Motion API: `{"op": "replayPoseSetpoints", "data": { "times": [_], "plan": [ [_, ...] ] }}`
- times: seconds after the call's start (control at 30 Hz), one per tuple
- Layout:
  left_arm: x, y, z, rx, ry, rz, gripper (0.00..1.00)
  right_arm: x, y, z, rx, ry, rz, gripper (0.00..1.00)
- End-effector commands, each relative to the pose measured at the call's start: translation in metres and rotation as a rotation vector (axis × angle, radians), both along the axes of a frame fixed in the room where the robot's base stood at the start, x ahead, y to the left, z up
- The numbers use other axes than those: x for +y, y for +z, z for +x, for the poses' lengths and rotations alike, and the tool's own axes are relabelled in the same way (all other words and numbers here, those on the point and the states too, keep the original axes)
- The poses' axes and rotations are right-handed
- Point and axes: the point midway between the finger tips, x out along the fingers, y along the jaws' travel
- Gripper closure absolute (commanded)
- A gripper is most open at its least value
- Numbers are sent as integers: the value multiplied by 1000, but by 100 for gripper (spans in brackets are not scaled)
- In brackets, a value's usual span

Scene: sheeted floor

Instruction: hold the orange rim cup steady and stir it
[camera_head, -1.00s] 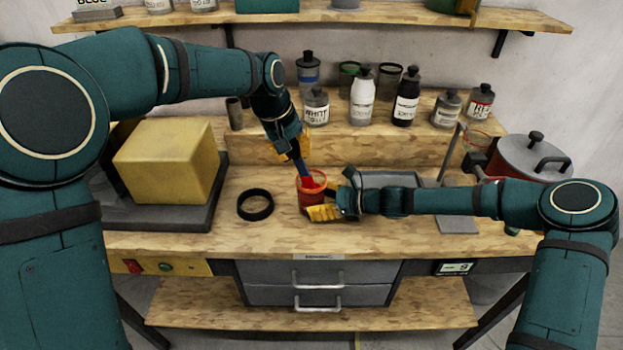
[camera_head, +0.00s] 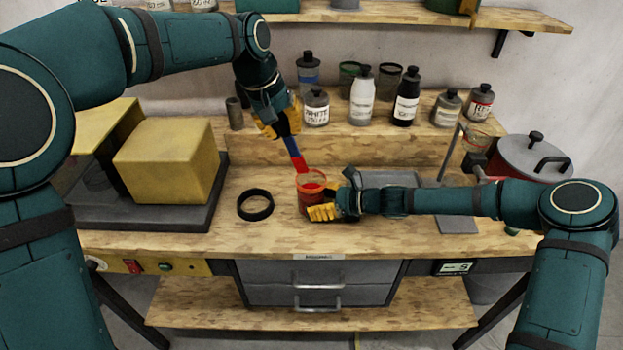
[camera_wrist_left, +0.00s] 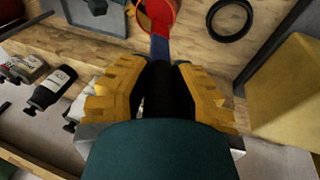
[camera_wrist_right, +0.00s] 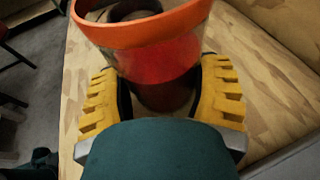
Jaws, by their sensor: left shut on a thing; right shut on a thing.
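The orange rim cup (camera_head: 312,180) stands upright on the bench, clear-walled with red content, and shows close up in the right wrist view (camera_wrist_right: 160,55). My right gripper (camera_head: 325,211) is shut around its sides; its yellow fingers (camera_wrist_right: 160,95) flank the cup. My left gripper (camera_head: 280,128) is higher, behind and left of the cup, shut on a stirring stick with a blue shaft (camera_head: 292,147) and red lower end (camera_head: 299,164). The stick tilts down toward the cup.
A black ring (camera_head: 255,205) lies left of the cup. A yellow block (camera_head: 165,160) sits on a dark base further left. Several bottles, such as the white one (camera_head: 362,97), stand on the raised shelf behind. A red pot (camera_head: 535,158) is at right.

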Motion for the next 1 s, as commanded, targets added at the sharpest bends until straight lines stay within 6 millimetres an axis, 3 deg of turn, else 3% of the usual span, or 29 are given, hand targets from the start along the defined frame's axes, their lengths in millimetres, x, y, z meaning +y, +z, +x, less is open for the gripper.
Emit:
{"op": "replayPoseSetpoints", "data": {
  "times": [0.57,1.0],
  "plan": [
    [0,2,0,-1,0,0,100,0,1,0,-1,0,1,71],
    [0,37,0,-2,0,-1,100,0,1,0,-1,0,1,71]
  ]
}}
